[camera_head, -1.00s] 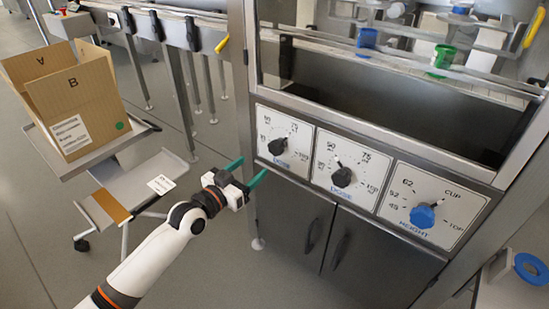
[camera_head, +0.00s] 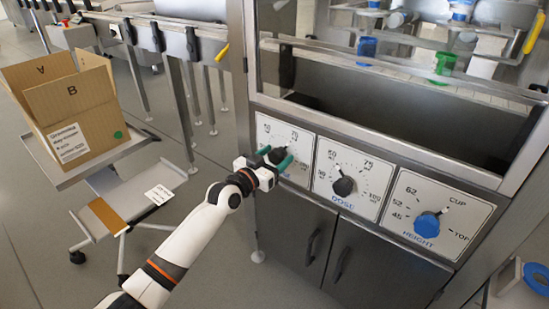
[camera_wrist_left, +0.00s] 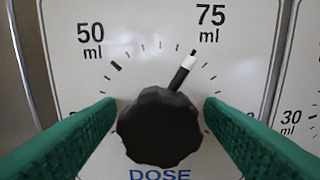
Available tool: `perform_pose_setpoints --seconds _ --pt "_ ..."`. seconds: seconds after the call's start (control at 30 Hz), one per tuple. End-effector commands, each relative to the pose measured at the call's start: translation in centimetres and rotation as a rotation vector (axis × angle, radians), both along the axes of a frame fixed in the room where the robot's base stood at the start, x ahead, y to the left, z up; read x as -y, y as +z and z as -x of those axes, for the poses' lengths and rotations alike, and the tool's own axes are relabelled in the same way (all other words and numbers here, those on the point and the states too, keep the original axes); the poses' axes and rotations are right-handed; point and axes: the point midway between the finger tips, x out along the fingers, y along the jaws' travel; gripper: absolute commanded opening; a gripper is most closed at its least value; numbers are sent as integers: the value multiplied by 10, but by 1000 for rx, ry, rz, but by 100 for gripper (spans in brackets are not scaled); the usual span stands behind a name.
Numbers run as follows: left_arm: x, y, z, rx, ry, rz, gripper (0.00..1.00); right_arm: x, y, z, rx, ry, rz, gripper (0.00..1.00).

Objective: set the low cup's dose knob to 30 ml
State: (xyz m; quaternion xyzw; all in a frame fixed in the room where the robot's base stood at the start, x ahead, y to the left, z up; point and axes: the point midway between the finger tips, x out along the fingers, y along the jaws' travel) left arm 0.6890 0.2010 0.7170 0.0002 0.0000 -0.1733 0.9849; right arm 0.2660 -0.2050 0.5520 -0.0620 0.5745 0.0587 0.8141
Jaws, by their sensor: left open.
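The left dose dial (camera_head: 299,139) on the machine panel has a black knob (camera_wrist_left: 160,128), mostly behind my gripper in the head view. The pictures do not show which knob serves the low cup. My right gripper is out of view.
A blue height knob (camera_head: 427,225) is on the right dial. A blue cup (camera_head: 366,47) and a green cup (camera_head: 444,61) show inside the machine above. A cardboard box (camera_head: 75,110) stands on a cart at left. Cabinet doors (camera_head: 290,225) are below the dials.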

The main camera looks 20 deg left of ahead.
Motion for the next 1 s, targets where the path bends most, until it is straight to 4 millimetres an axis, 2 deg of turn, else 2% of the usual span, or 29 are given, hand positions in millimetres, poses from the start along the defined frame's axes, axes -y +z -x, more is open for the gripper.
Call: perform_pose_setpoints --seconds 0.03,0.3,0.67,1.0 --pt "0 0 0 0 0 0 59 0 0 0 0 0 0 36" --pt "0 0 0 0 0 0 18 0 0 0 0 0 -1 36" --pt "0 0 0 -24 0 65 18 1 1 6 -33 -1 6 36" --pt "-1 0 0 -114 0 309 18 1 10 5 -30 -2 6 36"
